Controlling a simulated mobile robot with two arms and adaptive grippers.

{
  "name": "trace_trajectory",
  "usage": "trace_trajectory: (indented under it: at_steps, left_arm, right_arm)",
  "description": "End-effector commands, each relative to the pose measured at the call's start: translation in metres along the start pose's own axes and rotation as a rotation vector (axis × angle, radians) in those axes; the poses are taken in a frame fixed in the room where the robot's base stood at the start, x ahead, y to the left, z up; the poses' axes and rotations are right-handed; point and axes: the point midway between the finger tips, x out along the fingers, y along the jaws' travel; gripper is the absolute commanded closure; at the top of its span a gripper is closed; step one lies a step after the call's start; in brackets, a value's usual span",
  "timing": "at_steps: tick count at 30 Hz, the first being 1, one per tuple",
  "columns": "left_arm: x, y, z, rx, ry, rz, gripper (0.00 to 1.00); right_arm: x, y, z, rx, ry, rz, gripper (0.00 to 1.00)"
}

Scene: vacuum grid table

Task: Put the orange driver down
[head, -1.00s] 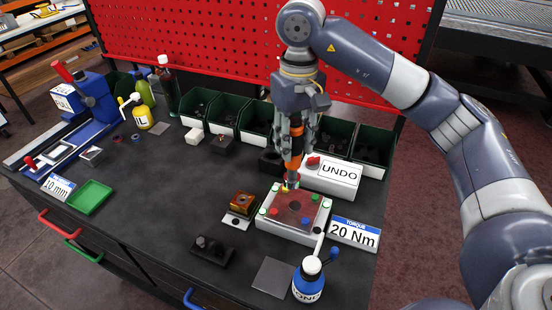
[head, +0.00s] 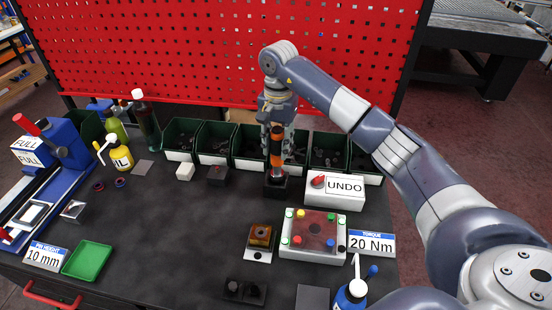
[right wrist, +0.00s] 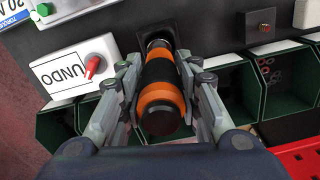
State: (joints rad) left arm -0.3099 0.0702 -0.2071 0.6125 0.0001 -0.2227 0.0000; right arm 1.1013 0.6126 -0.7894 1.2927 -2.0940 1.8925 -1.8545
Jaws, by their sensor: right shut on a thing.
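The orange driver (head: 276,148), with orange and black bands, stands upright in the head view, in front of the green bins. It also shows in the right wrist view (right wrist: 161,92). My right gripper (head: 277,135) is shut on its upper part, with a finger on each side in the right wrist view (right wrist: 162,85). The driver's lower end is at a black block-shaped holder (head: 276,188) on the table; its tip is hidden, so I cannot tell how deep it sits. My left gripper is not in view.
The white UNDO box (head: 336,192) with a red switch stands just right of the holder. A white fixture (head: 312,252) with coloured knobs is in front. Green bins (head: 213,150) line the back below the red pegboard (head: 220,50). The table (head: 170,220) is clear at centre left.

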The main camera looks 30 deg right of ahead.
Motion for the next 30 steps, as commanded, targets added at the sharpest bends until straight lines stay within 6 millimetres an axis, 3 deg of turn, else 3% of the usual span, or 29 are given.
trace_trajectory:
  at_steps: [13,24,25,27,30]
  left_arm:
    - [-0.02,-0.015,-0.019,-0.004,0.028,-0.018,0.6]
    - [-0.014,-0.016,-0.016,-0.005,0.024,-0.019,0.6]
    - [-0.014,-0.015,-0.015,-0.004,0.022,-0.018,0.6]
    - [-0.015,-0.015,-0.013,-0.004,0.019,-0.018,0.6]
    - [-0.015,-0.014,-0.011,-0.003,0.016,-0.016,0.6]
  right_arm:
    - [0.044,0.0,0.0,-0.002,-0.001,-0.002,0.97]
    - [0.052,-0.001,-0.001,-0.003,0.003,-0.004,0.97]
    - [0.052,0.0,-0.001,-0.003,0.002,-0.003,0.66]
    - [0.051,0.0,0.0,-0.003,0.002,-0.002,0.51]
    - [0.051,0.0,0.0,-0.003,0.002,-0.002,0.49]
